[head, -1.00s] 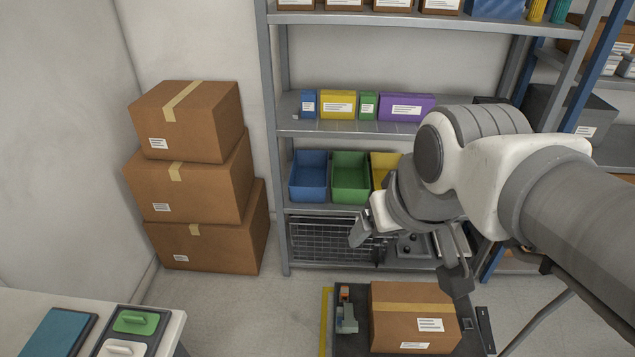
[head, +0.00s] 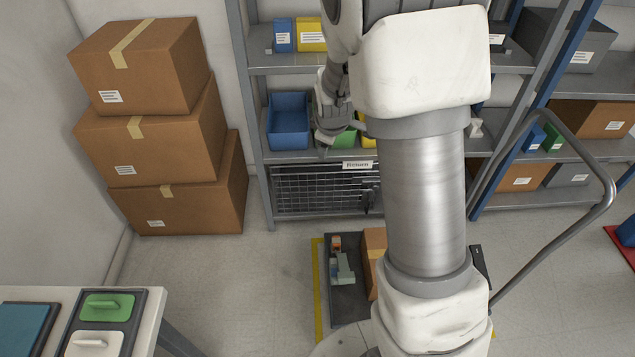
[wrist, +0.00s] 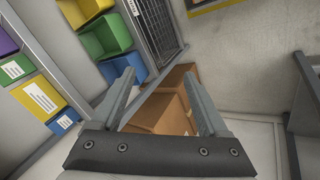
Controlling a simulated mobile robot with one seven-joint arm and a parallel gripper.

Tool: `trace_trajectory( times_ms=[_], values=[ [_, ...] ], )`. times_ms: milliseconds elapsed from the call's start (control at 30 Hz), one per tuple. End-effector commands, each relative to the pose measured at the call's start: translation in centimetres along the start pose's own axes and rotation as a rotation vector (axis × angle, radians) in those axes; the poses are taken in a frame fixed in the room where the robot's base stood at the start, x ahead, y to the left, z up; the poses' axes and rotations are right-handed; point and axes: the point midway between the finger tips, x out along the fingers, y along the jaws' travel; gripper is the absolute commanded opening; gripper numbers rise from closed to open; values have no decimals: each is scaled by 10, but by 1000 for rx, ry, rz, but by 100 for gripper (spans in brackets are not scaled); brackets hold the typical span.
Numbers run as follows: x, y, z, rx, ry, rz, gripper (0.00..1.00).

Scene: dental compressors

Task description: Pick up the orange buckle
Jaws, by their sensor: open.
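A small orange piece (head: 336,243) shows in the head view, on the dark platform of a low cart beside a grey-green object (head: 343,268). It may be the orange buckle, but it is too small to tell. My gripper (wrist: 163,98) is open and empty in the wrist view, its two fingers spread apart. In the head view my gripper (head: 328,128) is up at the shelf, in front of the bins and partly hidden by my arm. It is well above and apart from the orange piece. No orange buckle shows clearly in the wrist view.
A blue bin (head: 289,122) and a mostly hidden green bin stand on the shelf. Stacked cardboard boxes (head: 160,125) are at left. A carton (head: 374,250) on the cart is largely behind my arm. A table with a green-lidded compartment (head: 107,307) is at lower left.

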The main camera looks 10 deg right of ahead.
Motion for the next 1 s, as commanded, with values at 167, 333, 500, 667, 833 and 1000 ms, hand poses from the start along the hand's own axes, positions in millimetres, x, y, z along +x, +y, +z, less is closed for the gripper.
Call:
trace_trajectory(
  times_ms=[167, 333, 500, 667, 833, 1000],
  values=[
    [84, -13, 11, -204, -43, 37, 78],
    [155, -26, 25, -417, -80, 76, 78],
    [223, -45, 42, -648, -118, 111, 78],
    [284, -68, 62, -878, -147, 141, 78],
    [344, -98, 85, -1138, -171, 169, 78],
    [398, -133, 111, -1410, -181, 194, 78]
  ],
)
